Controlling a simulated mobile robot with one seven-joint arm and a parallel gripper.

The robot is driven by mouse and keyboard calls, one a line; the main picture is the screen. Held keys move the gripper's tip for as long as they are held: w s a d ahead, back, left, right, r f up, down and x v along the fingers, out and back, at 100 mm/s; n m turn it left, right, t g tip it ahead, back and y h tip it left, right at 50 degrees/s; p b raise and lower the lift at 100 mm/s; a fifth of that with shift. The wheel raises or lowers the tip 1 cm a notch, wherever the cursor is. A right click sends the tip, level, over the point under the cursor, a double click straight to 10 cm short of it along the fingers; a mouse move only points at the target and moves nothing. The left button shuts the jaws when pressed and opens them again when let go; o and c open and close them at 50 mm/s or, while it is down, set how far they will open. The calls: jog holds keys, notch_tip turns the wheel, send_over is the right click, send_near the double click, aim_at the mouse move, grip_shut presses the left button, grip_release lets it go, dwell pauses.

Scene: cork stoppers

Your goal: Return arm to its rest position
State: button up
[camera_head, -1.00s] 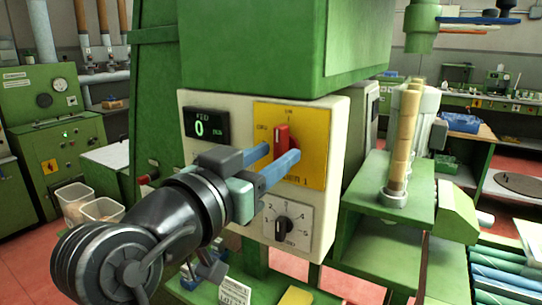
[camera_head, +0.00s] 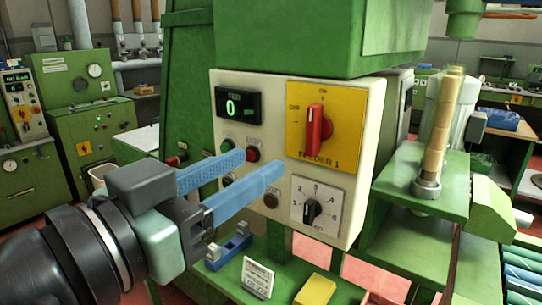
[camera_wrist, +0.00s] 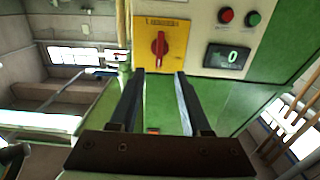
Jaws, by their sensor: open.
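My gripper (camera_head: 262,170) is open and empty, its two blue fingers pointing right in front of the lower left part of a cream control box (camera_head: 375,120). In the wrist view the fingers (camera_wrist: 160,76) stand apart with nothing between them. A red rotary switch (camera_head: 318,129) sits on a yellow plate (camera_head: 345,100) marked FEEDER 1; its handle looks near upright. The switch also shows beyond the fingers in the wrist view (camera_wrist: 159,47). The fingers appear clear of the switch. A display (camera_head: 238,106) reads 0. My gripper partly hides the buttons below the display.
A black dial (camera_head: 312,210) is at the box's lower right. Below, a green shelf holds a blue holder (camera_head: 229,252), a white card (camera_head: 257,278) and a yellow block (camera_head: 316,290). A cork column (camera_head: 441,130) stands at right. Green cabinets (camera_head: 85,125) stand at left.

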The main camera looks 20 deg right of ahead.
jog(key=shift+s+a, duration=0.35)
jog(key=shift+a, duration=0.05)
jog(key=w+a+r+n+t+y+p, duration=0.25)
jog(key=r+n+t+y+p, duration=0.55)
jog(key=r, duration=0.7)
jog(key=s+a+r+n+t+y+p, duration=0.1)
jog(key=s+r+t+y+p, duration=0.1)
jog(key=r, duration=0.4)
jog(key=s+a+r+n+t+y+p, duration=0.1)
jog(key=s+r+t+y+p, duration=0.1)
jog(key=s+r+t+y, duration=0.2)
jog(key=shift+s+a+r+n+t, duration=0.3)
jog(key=shift+a+r+t, duration=0.1)
jog(key=shift+r+t, duration=0.7)
jog(key=shift+f, duration=0.15)
